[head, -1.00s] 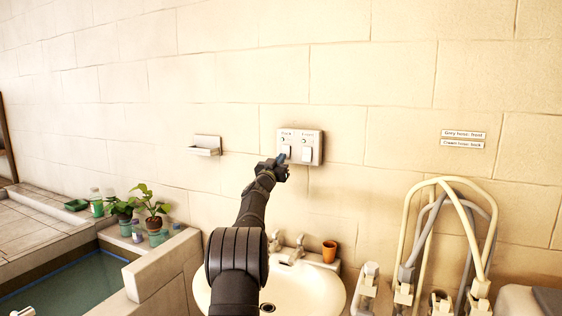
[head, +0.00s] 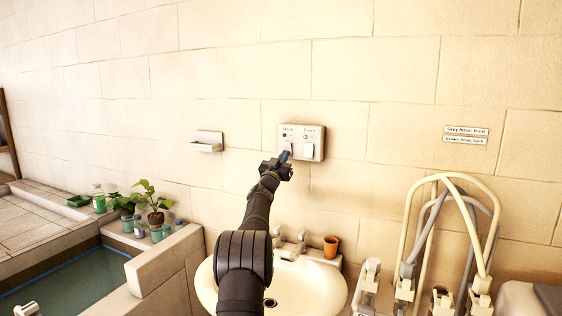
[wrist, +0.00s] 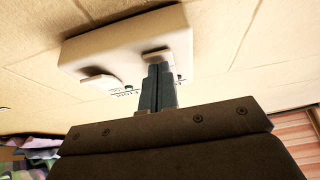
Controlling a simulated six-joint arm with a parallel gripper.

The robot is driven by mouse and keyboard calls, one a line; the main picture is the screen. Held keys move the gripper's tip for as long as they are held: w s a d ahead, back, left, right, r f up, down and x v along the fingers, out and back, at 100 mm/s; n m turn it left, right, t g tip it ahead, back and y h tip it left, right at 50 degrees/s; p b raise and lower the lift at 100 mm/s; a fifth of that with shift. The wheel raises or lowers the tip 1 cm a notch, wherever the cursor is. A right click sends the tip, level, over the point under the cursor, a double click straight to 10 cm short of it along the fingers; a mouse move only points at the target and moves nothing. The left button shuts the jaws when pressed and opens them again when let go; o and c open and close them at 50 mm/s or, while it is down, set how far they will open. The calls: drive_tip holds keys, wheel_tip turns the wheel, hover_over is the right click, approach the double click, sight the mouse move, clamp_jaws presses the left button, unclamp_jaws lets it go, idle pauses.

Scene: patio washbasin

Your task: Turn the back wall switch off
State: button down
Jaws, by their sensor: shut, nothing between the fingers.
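The switch box (head: 318,145) is a pale plate on the back wall, with two white rocker switches side by side. The left one, the back switch (head: 287,146), sits under a label that seems to read "Back". The right one, the front switch (head: 308,149), sits under "Front". A small round lamp is above each; their state is too small to tell. My gripper (head: 285,156) is shut and empty, its tips at the lower edge of the back switch. In the wrist view the grey fingers (wrist: 160,76) overlap one rocker (wrist: 156,54); contact is unclear.
Below are a white washbasin (head: 325,289) with taps and an orange cup (head: 331,248). Looped cream and grey hoses (head: 479,242) stand at right. A soap shelf (head: 207,142) is on the wall to the left. Wall around the box is clear.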

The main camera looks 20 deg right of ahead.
drive_tip(key=f+v, duration=0.1)
drive_tip(key=v, duration=1.2)
drive_tip(key=shift+d, duration=0.2)
drive_tip(key=shift+w, duration=0.15)
wheel_tip(320, 180, up, 8)
drive_tip(key=w+d, duration=0.2)
drive_tip(key=shift+w+f+g+y, duration=0.15)
drive_tip(key=shift+w+g+y, duration=0.05)
drive_tip(key=shift+g+y, duration=0.2)
idle(0.4)
drive_tip(key=shift+d, duration=0.15)
